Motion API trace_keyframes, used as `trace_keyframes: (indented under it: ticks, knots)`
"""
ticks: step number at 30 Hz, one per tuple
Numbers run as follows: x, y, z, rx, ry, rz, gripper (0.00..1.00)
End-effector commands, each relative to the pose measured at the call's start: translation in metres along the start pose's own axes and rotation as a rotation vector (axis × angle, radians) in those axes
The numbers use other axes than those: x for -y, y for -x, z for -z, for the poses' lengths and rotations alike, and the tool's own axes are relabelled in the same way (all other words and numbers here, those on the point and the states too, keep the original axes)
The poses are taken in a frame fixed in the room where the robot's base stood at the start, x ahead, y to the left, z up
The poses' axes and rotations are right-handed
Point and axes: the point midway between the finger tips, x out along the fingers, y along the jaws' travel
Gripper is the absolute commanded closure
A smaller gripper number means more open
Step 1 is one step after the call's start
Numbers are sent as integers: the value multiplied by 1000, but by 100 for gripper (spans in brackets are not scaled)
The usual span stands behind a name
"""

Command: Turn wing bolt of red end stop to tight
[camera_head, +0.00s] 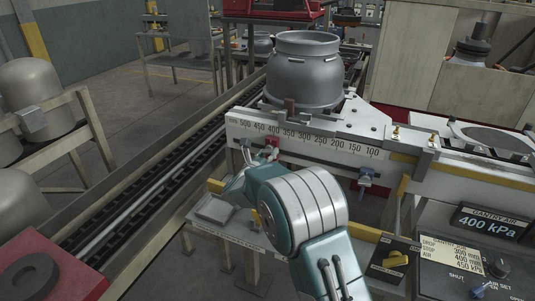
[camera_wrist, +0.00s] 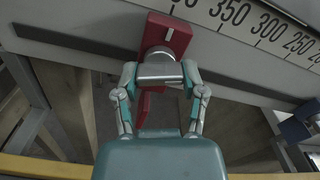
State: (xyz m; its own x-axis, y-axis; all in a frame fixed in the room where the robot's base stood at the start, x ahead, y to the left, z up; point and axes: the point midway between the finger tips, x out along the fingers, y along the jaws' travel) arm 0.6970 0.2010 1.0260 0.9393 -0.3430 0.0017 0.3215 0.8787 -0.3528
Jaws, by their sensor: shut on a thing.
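The red end stop (camera_head: 271,143) sits on the lower edge of the scale rail, below the marks between about 400 and 350. In the wrist view the red end stop (camera_wrist: 166,32) is upper centre, with a silver wing bolt (camera_wrist: 159,68) on its near face. My gripper (camera_wrist: 160,84) is shut on the wing bolt, one finger on each side. In the head view my gripper (camera_head: 264,156) reaches up to the stop, and my wrist hides most of the contact. The bolt's tightness cannot be told.
The scale rail (camera_head: 310,143) carries printed mm numbers. A blue stop (camera_head: 365,178) hangs farther right on it. A grey cylinder (camera_head: 305,72) stands above the rail. A control panel (camera_head: 470,262) is at lower right, and a conveyor (camera_head: 150,185) runs along the left.

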Motion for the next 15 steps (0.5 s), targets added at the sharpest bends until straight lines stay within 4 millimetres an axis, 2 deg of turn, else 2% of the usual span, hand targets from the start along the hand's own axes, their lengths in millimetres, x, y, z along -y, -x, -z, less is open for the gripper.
trace_keyframes:
  ticks: [1,15]
  knots:
    - [-2,1,8,-13,-22,-5,94]
    - [-4,2,8,-13,-186,-6,94]
